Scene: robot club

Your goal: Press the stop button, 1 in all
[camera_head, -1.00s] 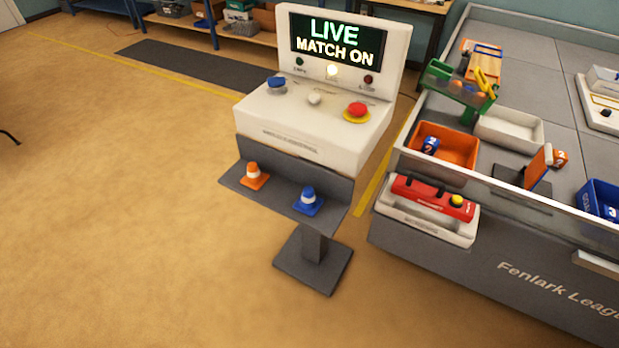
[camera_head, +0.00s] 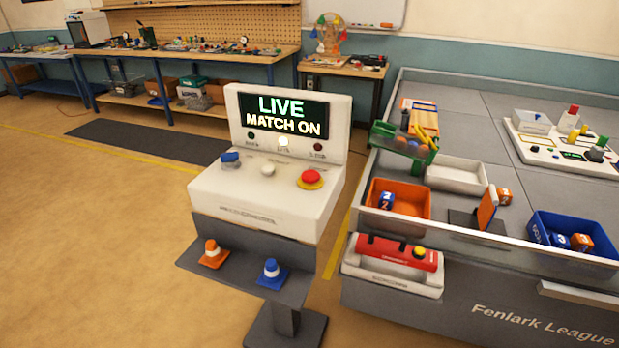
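A white control console (camera_head: 262,208) stands on a dark pedestal left of the grey field table. Its screen (camera_head: 284,115) reads "LIVE MATCH ON". A red mushroom button with a yellow base (camera_head: 311,178) sits at the right of the console's sloped top; it looks like the stop button, though its label is too small to read. A small white button (camera_head: 268,170) is in the middle, and a blue knob or button (camera_head: 230,158) is at the left. Below the screen, the middle lamp (camera_head: 283,142) glows white. My gripper is not in view.
The floor (camera_head: 90,250) at left is clear.

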